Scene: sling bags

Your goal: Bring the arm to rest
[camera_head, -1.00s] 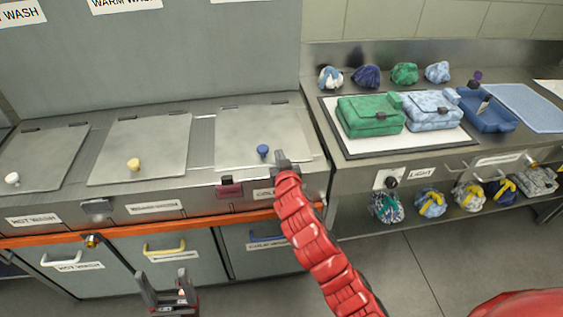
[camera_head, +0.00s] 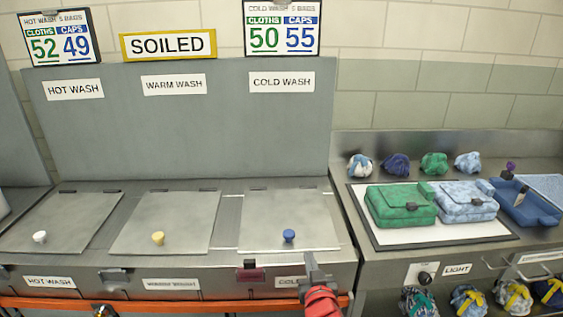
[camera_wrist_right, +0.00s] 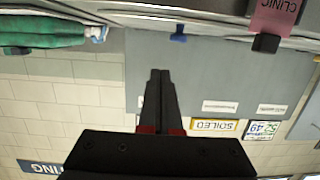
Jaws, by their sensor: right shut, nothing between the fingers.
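My right gripper (camera_head: 311,262) is in front of the counter's front edge, just below and right of the blue knob on the cold wash lid. Its red arm comes up from the bottom of the head view. In the right wrist view the gripper's fingers (camera_wrist_right: 160,78) are together with nothing between them. My left gripper is not in the head view now.
Hot wash lid (camera_head: 60,220), warm wash lid (camera_head: 165,222) and cold wash lid (camera_head: 290,215) are closed. At right, a green bag (camera_head: 400,208) and a light blue bag (camera_head: 465,202) lie on a white mat. Folded caps sit behind them and on the shelf below.

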